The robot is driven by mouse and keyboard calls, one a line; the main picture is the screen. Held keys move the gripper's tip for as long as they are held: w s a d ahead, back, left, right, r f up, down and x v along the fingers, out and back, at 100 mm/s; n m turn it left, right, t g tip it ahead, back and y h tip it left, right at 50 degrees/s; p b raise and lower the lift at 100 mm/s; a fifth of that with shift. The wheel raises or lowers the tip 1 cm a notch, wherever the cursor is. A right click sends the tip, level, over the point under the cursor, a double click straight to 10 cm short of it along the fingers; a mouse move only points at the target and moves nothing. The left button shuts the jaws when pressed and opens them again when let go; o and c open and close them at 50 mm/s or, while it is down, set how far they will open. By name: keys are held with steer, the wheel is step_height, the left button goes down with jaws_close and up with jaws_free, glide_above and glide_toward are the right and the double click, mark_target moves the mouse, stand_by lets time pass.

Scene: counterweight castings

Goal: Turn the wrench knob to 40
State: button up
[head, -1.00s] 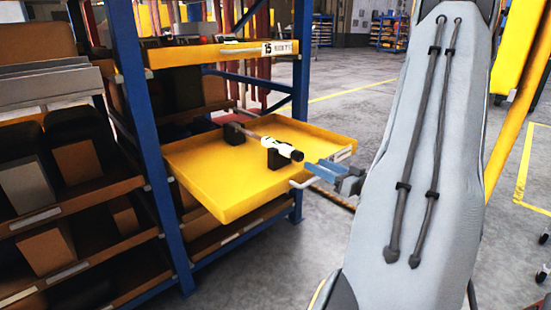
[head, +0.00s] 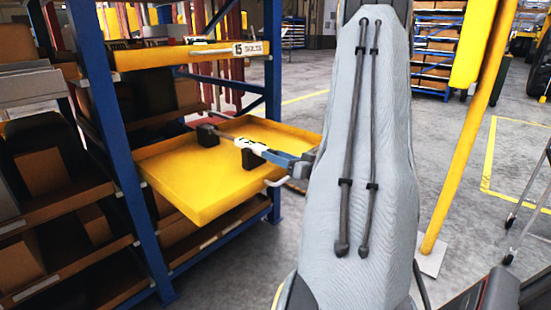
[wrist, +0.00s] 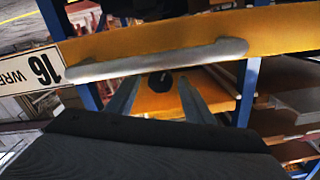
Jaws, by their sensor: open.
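The wrench (head: 246,143) has a white section and a darker shaft. It lies across black supports in the pulled-out yellow drawer (head: 190,185). Its near end is a round black knob (wrist: 160,82), seen end-on in the wrist view; in the head view this end is mostly hidden by my gripper. My gripper (head: 271,154) is open at the drawer's front edge, with its fingers pointing along the wrench. In the wrist view my gripper (wrist: 161,80) has one finger on each side of the knob. Contact and the scale reading cannot be told.
A grey drawer handle (wrist: 155,62) and a label with 16 (wrist: 35,72) are on the drawer front, close to the fingers. Another yellow drawer (head: 170,57) marked 15 is above. A blue rack post (head: 97,120) stands left. Open floor lies right, with a yellow post (head: 460,140).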

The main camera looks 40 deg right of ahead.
steer(key=shift+c, duration=0.2)
steer(key=c, duration=1)
steer(key=shift+a, duration=0.1)
steer(key=shift+n, duration=0.3)
steer(key=shift+n+p, duration=0.7)
steer(key=shift+n, duration=0.3)
steer(key=shift+n+p, duration=0.55)
steer(key=shift+n, duration=1.75)
